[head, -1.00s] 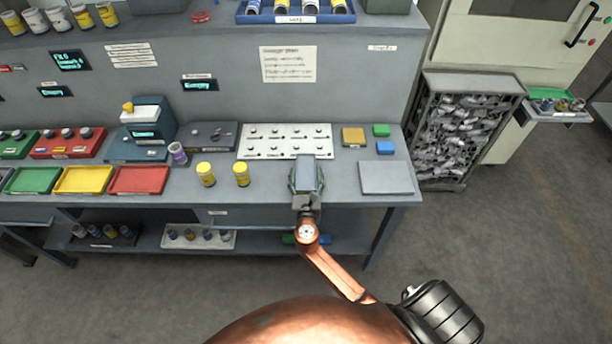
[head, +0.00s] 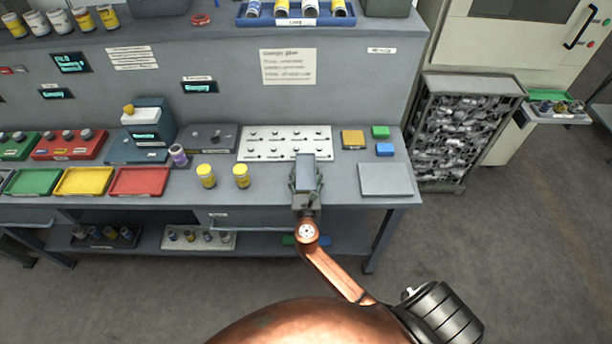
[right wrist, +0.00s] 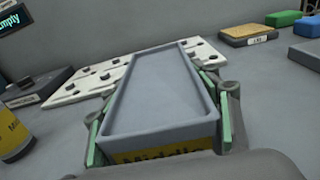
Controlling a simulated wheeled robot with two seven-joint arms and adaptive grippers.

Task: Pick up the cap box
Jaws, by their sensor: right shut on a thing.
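A grey rectangular box (right wrist: 160,95), which I take to be the cap box, fills the middle of the right wrist view. Its top is a flat recessed face with a raised rim, and a partly hidden yellow label is on its near end. My right gripper (right wrist: 158,128) is shut on it, with green-padded fingers along both long sides. In the head view the box (head: 306,170) sits between the fingers of the right gripper (head: 306,184) at the bench's front edge. Whether it touches the bench top is unclear. My left gripper is not in view.
A white pegged board (head: 285,142) lies just behind the box. Two yellow-capped jars (head: 206,175) stand to the left. A grey plate (head: 386,179) lies to the right, with a tan block (head: 353,138) and green and blue blocks behind it.

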